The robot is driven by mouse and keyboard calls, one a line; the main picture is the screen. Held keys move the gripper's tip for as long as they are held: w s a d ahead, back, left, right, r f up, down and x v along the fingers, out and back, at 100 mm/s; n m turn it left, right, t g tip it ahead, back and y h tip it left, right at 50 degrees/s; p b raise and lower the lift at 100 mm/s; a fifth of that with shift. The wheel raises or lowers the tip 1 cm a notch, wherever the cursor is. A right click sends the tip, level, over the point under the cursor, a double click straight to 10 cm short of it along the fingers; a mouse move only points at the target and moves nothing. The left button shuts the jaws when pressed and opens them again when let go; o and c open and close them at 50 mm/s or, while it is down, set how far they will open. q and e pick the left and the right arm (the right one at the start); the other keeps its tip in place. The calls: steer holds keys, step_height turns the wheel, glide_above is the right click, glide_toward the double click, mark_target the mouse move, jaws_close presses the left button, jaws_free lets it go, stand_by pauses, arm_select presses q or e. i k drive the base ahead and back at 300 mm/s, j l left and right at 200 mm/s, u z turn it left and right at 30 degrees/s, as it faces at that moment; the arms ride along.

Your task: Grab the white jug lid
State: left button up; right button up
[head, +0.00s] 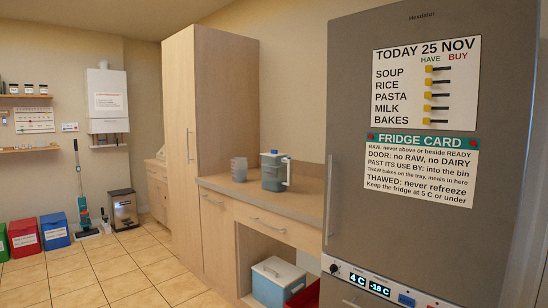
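A grey-blue jug (274,176) with a white handle (288,172) stands upright on the wooden counter between the tall cupboard and the fridge. A pale top piece (272,155) sits on the jug and looks like its lid. It is small here, and its exact colour and fit are hard to tell. No separate white lid shows. Neither of my grippers is in view.
Stacked grey cups (239,169) stand left of the jug on the counter (245,188). The large grey fridge (405,235) is close on the right. A lidded box (278,282) and a red crate (304,295) are under the counter. Tiled floor (110,270) is clear at left.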

mark_target(273, 153)
steer(key=i+j+z, duration=0.15)
steer(key=i, duration=0.35)
steer(key=i+j+z, duration=0.15)
steer(key=i, duration=0.3)
steer(key=j, duration=0.1)
